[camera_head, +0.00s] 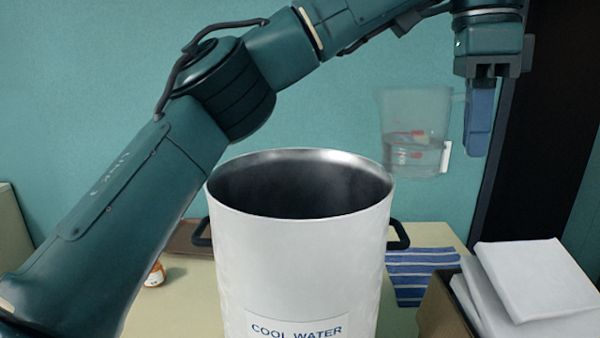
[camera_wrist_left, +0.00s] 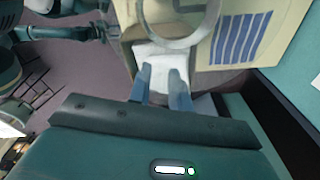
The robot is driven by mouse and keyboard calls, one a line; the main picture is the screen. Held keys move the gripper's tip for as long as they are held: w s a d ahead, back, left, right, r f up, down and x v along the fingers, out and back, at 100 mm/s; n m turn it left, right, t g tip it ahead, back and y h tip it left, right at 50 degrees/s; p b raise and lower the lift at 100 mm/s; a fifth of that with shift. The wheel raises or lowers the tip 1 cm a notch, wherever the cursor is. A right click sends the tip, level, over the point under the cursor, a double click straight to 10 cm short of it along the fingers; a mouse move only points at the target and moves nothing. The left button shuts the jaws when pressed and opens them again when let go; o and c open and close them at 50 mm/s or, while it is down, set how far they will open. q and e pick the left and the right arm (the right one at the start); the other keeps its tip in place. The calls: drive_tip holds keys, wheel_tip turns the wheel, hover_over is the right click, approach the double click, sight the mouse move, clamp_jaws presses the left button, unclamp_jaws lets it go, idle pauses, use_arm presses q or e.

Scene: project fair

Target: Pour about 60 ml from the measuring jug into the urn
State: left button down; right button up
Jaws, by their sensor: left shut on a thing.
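The measuring jug (camera_head: 412,105) is clear, with red marks and liquid in its lower part. It hangs upright in the air to the right of the urn's rim and above it, apart from the urn. My left gripper (camera_head: 479,150) is shut on the jug at its handle side, with blue fingers pointing down. In the left wrist view the fingers (camera_wrist_left: 163,90) show below the jug's pale round outline (camera_wrist_left: 182,42). The urn (camera_head: 300,265) is a large white open pot labelled COOL WATER with black side handles. Its inside is dark and I cannot see a liquid level. My right gripper is not identifiable.
A blue striped cloth (camera_head: 424,275) lies on the table right of the urn. A brown box (camera_head: 446,312) with white slabs (camera_head: 530,280) stands at the front right.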

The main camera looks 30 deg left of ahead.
sight(424, 99)
use_arm(q)
drive_tip(key=shift+s+a+r+h, duration=0.1)
drive_tip(key=shift+a+r+h, duration=0.3)
drive_tip(key=shift+r+h, duration=0.25)
drive_tip(key=shift+s+a+r+h, duration=0.1)
drive_tip(key=shift+a+r+h, duration=0.1)
drive_tip(key=shift+a+h, duration=0.3)
drive_tip(key=a+h, duration=0.1)
drive_tip(key=a+t+h, duration=0.1)
drive_tip(key=h, duration=0.1)
drive_tip(key=a+r+h, duration=0.1)
drive_tip(key=a, duration=0.1)
drive_tip(key=shift+s, duration=0.4)
drive_tip(key=shift+s+a+r+t+h, duration=0.1)
drive_tip(key=shift+a+r+t+h, duration=0.1)
drive_tip(key=shift+a+r+h, duration=0.35)
drive_tip(key=shift+s+a+r+t+h, duration=0.1)
drive_tip(key=shift+r+t+h, duration=0.2)
drive_tip(key=shift+h, duration=0.4)
drive_tip(key=shift+s+a+r+h, duration=0.15)
drive_tip(key=shift+a+h, duration=0.7)
drive_tip(key=shift+h, duration=0.55)
drive_tip(key=shift+a+r+t+h, duration=0.3)
drive_tip(key=shift+a+h, duration=0.1)
drive_tip(key=shift+h, duration=0.1)
